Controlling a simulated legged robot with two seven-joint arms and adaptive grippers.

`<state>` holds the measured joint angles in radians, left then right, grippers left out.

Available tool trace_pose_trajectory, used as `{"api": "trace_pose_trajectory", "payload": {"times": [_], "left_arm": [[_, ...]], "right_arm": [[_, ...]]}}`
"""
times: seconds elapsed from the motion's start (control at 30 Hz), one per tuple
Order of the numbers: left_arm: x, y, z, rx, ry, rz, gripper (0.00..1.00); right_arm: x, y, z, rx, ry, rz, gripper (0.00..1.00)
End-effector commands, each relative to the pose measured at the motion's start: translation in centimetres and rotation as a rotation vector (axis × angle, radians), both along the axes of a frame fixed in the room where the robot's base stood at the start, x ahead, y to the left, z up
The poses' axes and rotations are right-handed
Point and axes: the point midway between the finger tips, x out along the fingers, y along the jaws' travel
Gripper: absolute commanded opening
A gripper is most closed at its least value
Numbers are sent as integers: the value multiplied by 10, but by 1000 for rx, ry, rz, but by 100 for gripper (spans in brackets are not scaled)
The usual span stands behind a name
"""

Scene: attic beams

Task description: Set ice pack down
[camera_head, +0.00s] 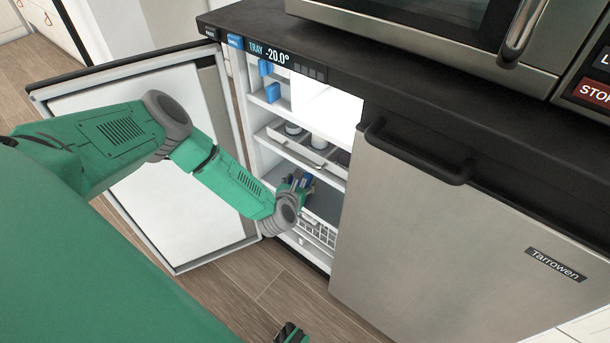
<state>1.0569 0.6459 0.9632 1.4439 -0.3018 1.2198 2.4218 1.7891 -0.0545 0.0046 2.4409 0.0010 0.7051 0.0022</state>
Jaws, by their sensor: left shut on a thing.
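My green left arm reaches into the open freezer (255,125) through its doorway. My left gripper (302,183) is shut on a small blue thing, which looks like the ice pack (307,180); the gripper's dark fingers hide most of it. The gripper is in front of the lower part of the freezer, below a drawer and above a white wire basket. I cannot tell whether the ice pack touches a shelf. Part of my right gripper (290,333) shows at the bottom edge; its fingertips are not clear.
The freezer door (160,210) stands open on the left. A drawer (300,151) with several cups sits above my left gripper. Blue pieces (272,92) show on the upper shelves. A closed steel door (430,220) and dark countertop (400,90) bound the right.

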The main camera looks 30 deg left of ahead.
Motion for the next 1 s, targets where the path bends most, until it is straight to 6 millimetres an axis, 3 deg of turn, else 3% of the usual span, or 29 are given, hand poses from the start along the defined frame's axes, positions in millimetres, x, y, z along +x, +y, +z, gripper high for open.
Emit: {"api": "trace_pose_trajectory", "payload": {"times": [0.27, 0.67, 0.7, 0.77, 1.0], "left_arm": [[44, 13, 1, 3, -5, 2, 11], [40, 13, -5, 0, -3, 0, 11], [40, 13, -6, 1, -2, 0, 56], [40, 13, -6, 1, -2, 0, 73], [40, 12, -6, 1, -2, 0, 73]], "right_arm": [[0, 0, -16, 0, 0, 0, 73], [0, 0, -20, 0, 0, 0, 73], [0, 0, -20, 0, 0, 0, 73], [0, 0, -20, 0, 0, 0, 73], [0, 0, -20, 0, -1, 0, 73]]}}
